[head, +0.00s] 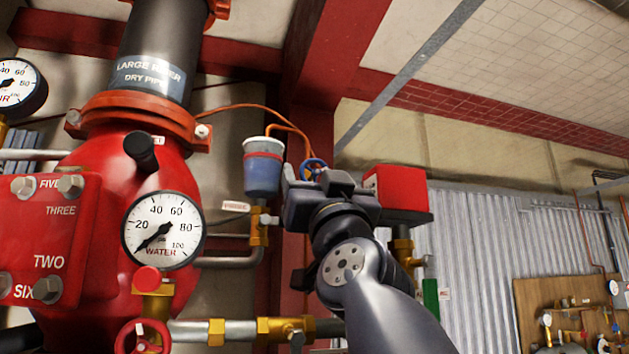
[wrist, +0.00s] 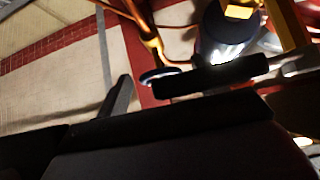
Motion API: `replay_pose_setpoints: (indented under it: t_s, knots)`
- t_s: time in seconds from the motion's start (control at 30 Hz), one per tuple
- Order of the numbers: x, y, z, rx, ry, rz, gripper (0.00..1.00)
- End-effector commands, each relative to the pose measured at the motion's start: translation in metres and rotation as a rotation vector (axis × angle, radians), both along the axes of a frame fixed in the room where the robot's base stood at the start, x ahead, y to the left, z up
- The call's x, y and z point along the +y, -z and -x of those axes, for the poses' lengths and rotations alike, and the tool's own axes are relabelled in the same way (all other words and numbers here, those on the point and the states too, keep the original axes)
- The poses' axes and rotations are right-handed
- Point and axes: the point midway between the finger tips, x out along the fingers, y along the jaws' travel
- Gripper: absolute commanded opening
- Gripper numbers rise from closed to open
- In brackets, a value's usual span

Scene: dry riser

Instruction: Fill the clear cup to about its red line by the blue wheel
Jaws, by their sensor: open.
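The clear cup (head: 263,172) stands upright on a brass fitting left of my gripper, with a red line near its rim. It looks blue below that line; I cannot tell the exact level. The blue wheel (head: 313,168) is right of the cup on an orange-brown pipe, partly hidden behind my gripper (head: 312,180). My gripper is open and empty. In the wrist view, the blue wheel (wrist: 158,75) shows edge-on beyond the gap between my fingers (wrist: 160,92), close to the right finger. The cup (wrist: 228,35) is dark there, behind that finger. Contact with the wheel cannot be told.
A red box (head: 400,188) on brass pipework is just right of my gripper. A large red valve body (head: 95,200) with a water gauge (head: 162,231) fills the left. A brass valve (head: 258,225) is under the cup. Free room lies farther right.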

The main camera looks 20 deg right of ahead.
Motion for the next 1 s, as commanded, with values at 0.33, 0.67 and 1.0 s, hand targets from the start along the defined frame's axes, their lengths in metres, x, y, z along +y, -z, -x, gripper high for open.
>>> replay_pose_setpoints:
  t_s: [0.33,0.67,1.0]
  knots:
    - [0.001,0.014,0.05,-0.003,-0.001,0.001,0.66]
    - [0.002,0.012,0.102,-0.003,-0.001,0.001,0.66]
    - [0.003,0.016,0.135,-0.001,-0.001,0.001,0.66]
